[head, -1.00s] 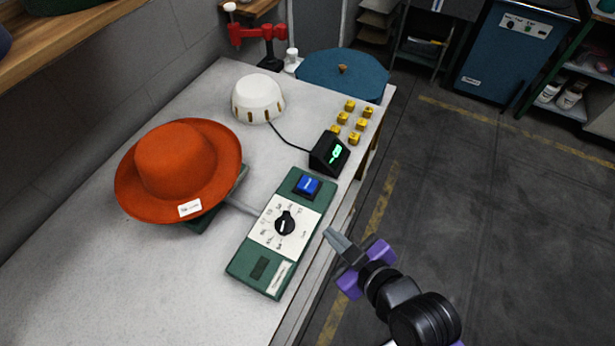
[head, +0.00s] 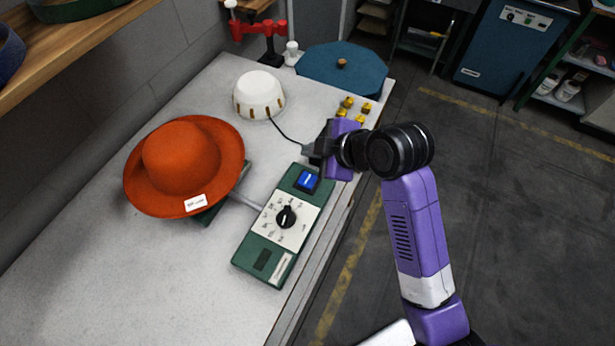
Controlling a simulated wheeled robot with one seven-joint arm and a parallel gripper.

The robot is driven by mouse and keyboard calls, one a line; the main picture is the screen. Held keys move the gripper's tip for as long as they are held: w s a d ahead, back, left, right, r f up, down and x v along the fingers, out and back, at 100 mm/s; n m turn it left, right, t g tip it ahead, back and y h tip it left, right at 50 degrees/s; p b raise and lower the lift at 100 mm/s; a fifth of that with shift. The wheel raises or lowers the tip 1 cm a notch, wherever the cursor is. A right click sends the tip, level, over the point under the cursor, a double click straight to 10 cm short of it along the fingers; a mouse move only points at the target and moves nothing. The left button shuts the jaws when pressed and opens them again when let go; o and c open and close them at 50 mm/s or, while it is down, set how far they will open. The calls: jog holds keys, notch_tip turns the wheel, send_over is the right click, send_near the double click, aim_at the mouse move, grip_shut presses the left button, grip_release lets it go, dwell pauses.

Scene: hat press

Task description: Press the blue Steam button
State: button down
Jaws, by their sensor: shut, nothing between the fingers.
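The blue Steam button (head: 307,181) sits near the far end of a green control panel (head: 247,254) on the bench. Its face shows a white mark and looks brighter than the panel. A black dial (head: 286,217) on a white plate sits nearer on the same panel. My gripper (head: 308,151) is shut and empty, just beyond and above the button. Its fingertips point left and appear apart from the button. My gripper and wrist cover most of the black display box behind the panel.
An orange hat (head: 181,160) with a white tag lies left of the panel. The near left bench is clear.

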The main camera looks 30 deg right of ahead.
jog(key=shift+f, duration=0.15)
jog(key=b, duration=0.7)
send_over(310, 182)
notch_tip(310, 182, down, 7)
jog(key=shift+d+r, duration=0.1)
jog(key=shift+r, duration=0.1)
jog(key=shift+f+b, duration=0.3)
jog(key=shift+f, duration=0.65)
jog(key=shift+f, duration=0.1)
dwell(0.6)
jog(key=shift+f, duration=0.35)
jog(key=shift+f+b, duration=0.5)
dwell(0.7)
dwell(0.4)
jog(key=shift+r+p, duration=0.95)
